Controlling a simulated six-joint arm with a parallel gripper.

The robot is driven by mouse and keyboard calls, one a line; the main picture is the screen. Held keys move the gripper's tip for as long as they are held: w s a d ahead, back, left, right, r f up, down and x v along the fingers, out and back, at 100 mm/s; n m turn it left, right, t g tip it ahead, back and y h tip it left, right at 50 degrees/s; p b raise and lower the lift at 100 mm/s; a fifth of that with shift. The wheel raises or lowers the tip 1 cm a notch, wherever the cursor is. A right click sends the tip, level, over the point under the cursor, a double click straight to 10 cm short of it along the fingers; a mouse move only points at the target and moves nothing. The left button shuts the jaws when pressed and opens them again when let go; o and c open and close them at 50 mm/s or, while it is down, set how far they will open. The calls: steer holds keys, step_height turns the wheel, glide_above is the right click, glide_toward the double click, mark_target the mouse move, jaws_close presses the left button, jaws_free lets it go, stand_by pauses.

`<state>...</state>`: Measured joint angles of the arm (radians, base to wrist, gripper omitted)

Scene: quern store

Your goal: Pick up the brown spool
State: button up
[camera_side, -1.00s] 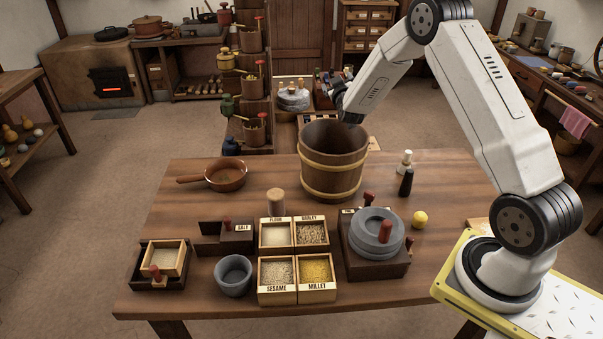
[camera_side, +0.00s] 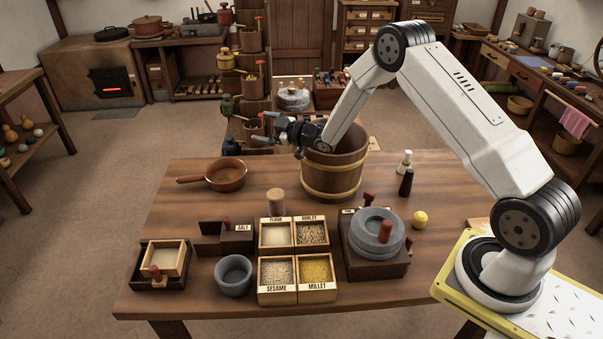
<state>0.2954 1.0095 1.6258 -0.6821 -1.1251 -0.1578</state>
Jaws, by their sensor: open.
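A small light-brown upright cylinder (camera_side: 276,201) stands on the table behind the flour compartment. It may be the brown spool, but I cannot tell for sure at this size. No other thing on the table looks clearly like a spool. My gripper (camera_side: 285,137) is open and empty. It is in the air in front of the left rim of the wooden bucket in the picture, above and apart from the light-brown cylinder.
The large wooden bucket (camera_side: 333,180) stands at the back of the table (camera_side: 180,225). A brown pan (camera_side: 226,176) is left of it. Grain boxes (camera_side: 278,295), a grey bowl (camera_side: 234,275) and a quern (camera_side: 376,235) crowd the front.

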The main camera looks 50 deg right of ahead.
steer(key=s+f+g+y, duration=0.2)
steer(key=s+f+g, duration=0.3)
steer(key=f, duration=0.4)
steer(key=m+g, duration=0.1)
steer(key=m, duration=0.1)
glide_toward(278, 193)
steer(key=shift+w+a+f, duration=0.8)
steer(key=shift+w+f, duration=0.05)
steer(key=shift+f, duration=0.2)
steer(key=shift+r+x, duration=0.2)
steer(key=shift+x, duration=1.75)
steer(key=shift+r+x, duration=0.15)
steer(key=shift+x, duration=1.8)
steer(key=shift+w, duration=0.2)
steer(key=shift+y, duration=0.3)
steer(key=c, duration=1.1)
steer(key=shift+r, duration=0.1)
steer(key=shift+r, duration=4.9)
